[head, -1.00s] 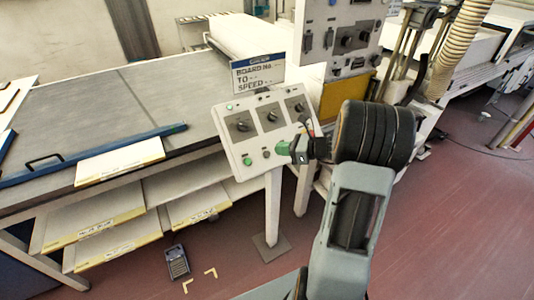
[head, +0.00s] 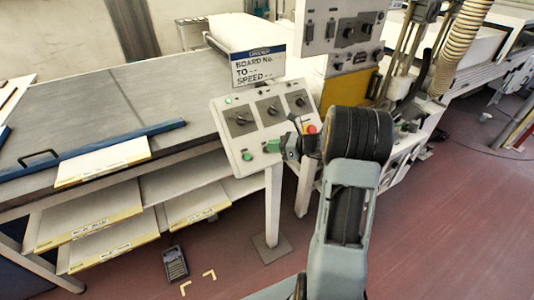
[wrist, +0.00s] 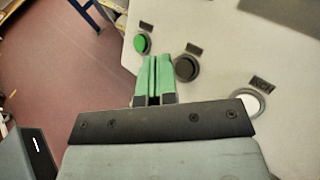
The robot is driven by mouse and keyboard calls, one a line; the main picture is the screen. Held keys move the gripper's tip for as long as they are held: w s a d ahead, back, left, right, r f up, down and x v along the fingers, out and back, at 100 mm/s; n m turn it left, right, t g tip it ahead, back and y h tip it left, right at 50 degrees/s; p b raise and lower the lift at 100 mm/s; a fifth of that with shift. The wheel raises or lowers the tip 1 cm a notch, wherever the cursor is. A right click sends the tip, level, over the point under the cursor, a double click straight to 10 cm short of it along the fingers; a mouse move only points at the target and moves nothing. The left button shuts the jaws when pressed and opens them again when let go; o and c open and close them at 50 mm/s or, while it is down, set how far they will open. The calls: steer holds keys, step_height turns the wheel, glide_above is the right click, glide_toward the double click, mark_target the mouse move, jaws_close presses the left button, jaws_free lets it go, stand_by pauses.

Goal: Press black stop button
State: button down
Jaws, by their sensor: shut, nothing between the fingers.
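The black stop button (wrist: 186,68) shows in the wrist view as a dark round button in a ring on the pale control panel (head: 230,110). My gripper (wrist: 157,62) has green fingertips pressed together, with nothing between them. In the wrist view the tips lie just left of the black button, between it and the green button (wrist: 142,43). I cannot tell whether they touch the panel. In the head view my gripper (head: 272,146) is over the panel's lower edge and hides the black button.
A white button (wrist: 245,100) lies right of the black one. A red button (head: 311,128) and several dark knobs (head: 239,122) are on the panel. A sign (head: 257,67) stands behind it. A grey table (head: 80,105) is left; red floor (head: 440,220) lies right.

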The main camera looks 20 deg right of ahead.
steer(key=shift+w+f, duration=0.5)
stand_by(1.9)
steer(key=shift+w+a+f+b, duration=0.1)
steer(key=shift+w+f+b, duration=0.2)
steer(key=shift+b, duration=0.05)
steer(key=shift+w+f, duration=0.25)
stand_by(0.8)
steer(key=shift+r, duration=0.1)
steer(key=shift+s+r, duration=0.45)
steer(key=shift+s, duration=0.1)
steer(key=shift+p, duration=0.3)
